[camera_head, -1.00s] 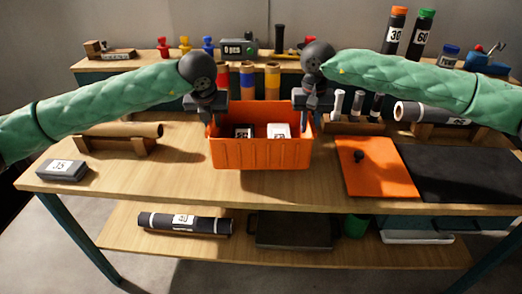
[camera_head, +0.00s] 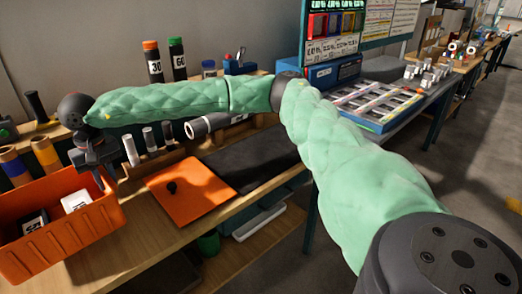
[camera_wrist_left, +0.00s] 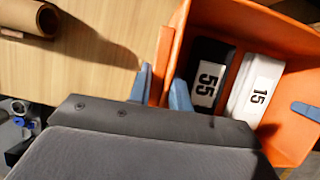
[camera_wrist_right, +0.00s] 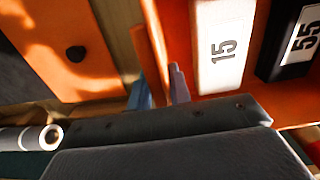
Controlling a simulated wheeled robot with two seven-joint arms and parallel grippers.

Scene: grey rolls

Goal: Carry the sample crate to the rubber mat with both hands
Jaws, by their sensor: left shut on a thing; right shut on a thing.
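The orange sample crate (camera_head: 60,235) is at the left of the head view, cut by the frame edge. It holds a black block marked 55 (camera_wrist_left: 207,75) and a white block marked 15 (camera_wrist_left: 256,88). My left gripper (camera_wrist_left: 163,88) is shut on one end wall of the crate in the left wrist view. My right gripper (camera_head: 103,172) is shut on the opposite end wall; its fingers also show in the right wrist view (camera_wrist_right: 160,92). The black rubber mat (camera_head: 245,160) lies flat and bare on the table, right of the crate. I cannot tell whether the crate touches the table.
An orange panel with a black knob (camera_head: 190,198) lies between crate and mat. Bottles (camera_head: 178,60) stand on the back shelf. A blue tray rack (camera_head: 380,105) is on another table to the right.

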